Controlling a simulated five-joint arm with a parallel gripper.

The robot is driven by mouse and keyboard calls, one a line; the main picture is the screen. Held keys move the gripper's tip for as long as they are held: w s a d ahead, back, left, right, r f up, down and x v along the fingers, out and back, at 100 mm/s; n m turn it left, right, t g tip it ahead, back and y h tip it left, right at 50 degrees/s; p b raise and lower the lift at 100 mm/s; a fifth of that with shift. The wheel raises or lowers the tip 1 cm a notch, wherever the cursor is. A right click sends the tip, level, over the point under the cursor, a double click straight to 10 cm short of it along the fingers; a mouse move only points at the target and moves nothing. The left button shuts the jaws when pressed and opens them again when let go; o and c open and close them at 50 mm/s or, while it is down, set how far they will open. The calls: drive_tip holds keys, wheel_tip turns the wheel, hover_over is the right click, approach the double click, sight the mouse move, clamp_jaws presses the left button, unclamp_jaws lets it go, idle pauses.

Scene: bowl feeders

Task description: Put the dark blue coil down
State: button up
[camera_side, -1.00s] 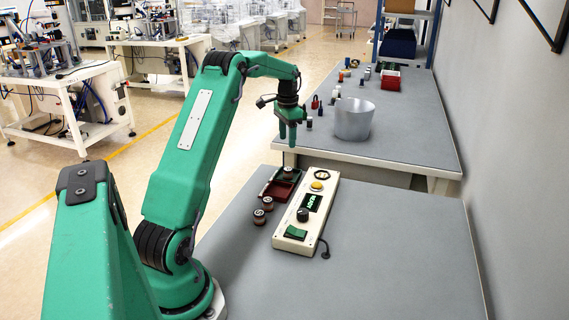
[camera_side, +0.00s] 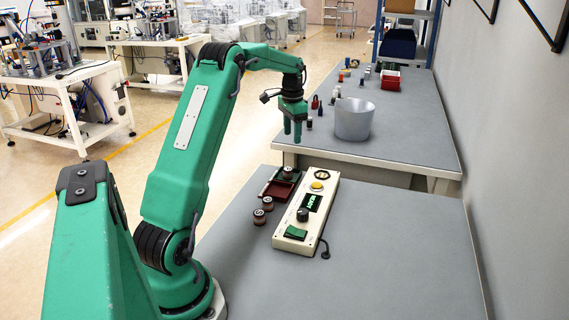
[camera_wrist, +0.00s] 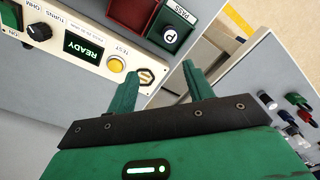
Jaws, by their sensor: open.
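My gripper (camera_side: 292,139) is open and empty, hanging above the far end of the tester, near the gap between the two tables. In the wrist view its two fingers (camera_wrist: 161,72) stand apart with nothing between them. A coil (camera_side: 287,172) stands in the green compartment of the tray (camera_side: 277,192). In the wrist view a round top marked P (camera_wrist: 169,35) shows in the PASS compartment; its winding colour is hard to tell. Two more coils, one nearer (camera_side: 259,217) and one farther (camera_side: 267,203), stand on the near table, looking reddish brown. I cannot pick out the dark blue coil for certain.
The cream tester (camera_side: 306,215) shows READY, with a yellow TEST button (camera_wrist: 116,64) and a hexagonal socket (camera_wrist: 146,76). A grey metal bowl (camera_side: 354,120), a red bin (camera_side: 390,80) and several small parts stand on the far table. The near table's right side is clear.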

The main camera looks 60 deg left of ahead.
drive_tip(key=s+d+r+t, duration=0.1)
drive_tip(key=s+d+r, duration=0.1)
drive_tip(key=d+r, duration=0.35)
drive_tip(key=s+d+r+t, duration=0.1)
drive_tip(key=d+r, duration=0.1)
drive_tip(key=d, duration=0.6)
drive_tip(key=s+d+r, duration=0.2)
drive_tip(key=d+r, duration=0.1)
drive_tip(key=d, duration=0.4)
drive_tip(key=s+d+f+t, duration=0.2)
drive_tip(key=s+d+t, duration=0.1)
drive_tip(key=s+d, duration=1.2)
drive_tip(key=shift+s+f, duration=0.25)
drive_tip(key=shift+s, duration=0.2)
